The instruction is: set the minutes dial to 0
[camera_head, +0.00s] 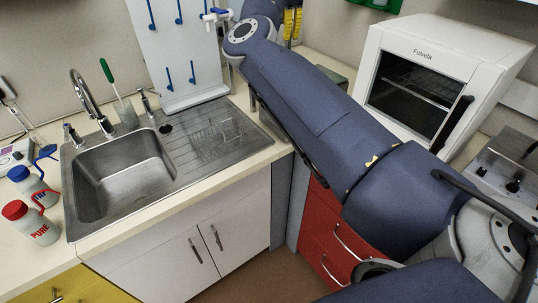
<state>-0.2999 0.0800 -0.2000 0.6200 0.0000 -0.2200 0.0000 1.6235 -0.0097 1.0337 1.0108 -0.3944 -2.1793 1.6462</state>
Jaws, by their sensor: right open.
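A metal-topped appliance (497,170) at the right edge carries a black knob (512,187). I cannot read any marking, so I cannot tell whether this is the minutes dial. A small white device (14,155) at the left edge is cut off, and no dial can be made out on it. My large blue arm crosses from the lower right to the top centre and hides part of the bench. I cannot make out either gripper's fingers in this view.
A steel sink (122,172), a drying rack (217,137) and a red-capped bottle (32,224) are on the left. Red drawers (335,238) sit below my arm.

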